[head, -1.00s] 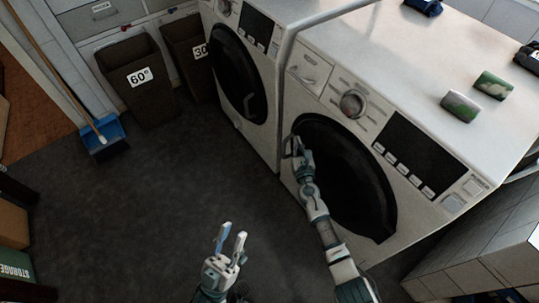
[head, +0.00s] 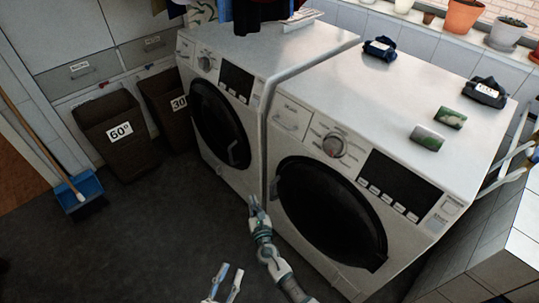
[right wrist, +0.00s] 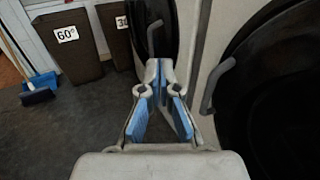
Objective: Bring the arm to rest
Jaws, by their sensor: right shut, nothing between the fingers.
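My right gripper (head: 255,203) is shut and empty. In the head view it appears in front of the gap between the two washing machines, left of the right machine's round black door (head: 330,213). In the right wrist view its blue-padded fingers (right wrist: 160,72) meet near their tips, with the right machine's door handle (right wrist: 214,86) apart to the right. My left gripper (head: 226,283) is at the bottom edge of the head view, its two fingers spread and nothing between them. Both machine doors look closed.
The left washing machine (head: 226,82) has clothes on top. Green-and-white packs (head: 427,138) and dark bundles (head: 380,48) lie on the right machine. Brown bins (head: 117,135) and a blue dustpan (head: 82,190) stand left. The dark floor (head: 150,240) is clear.

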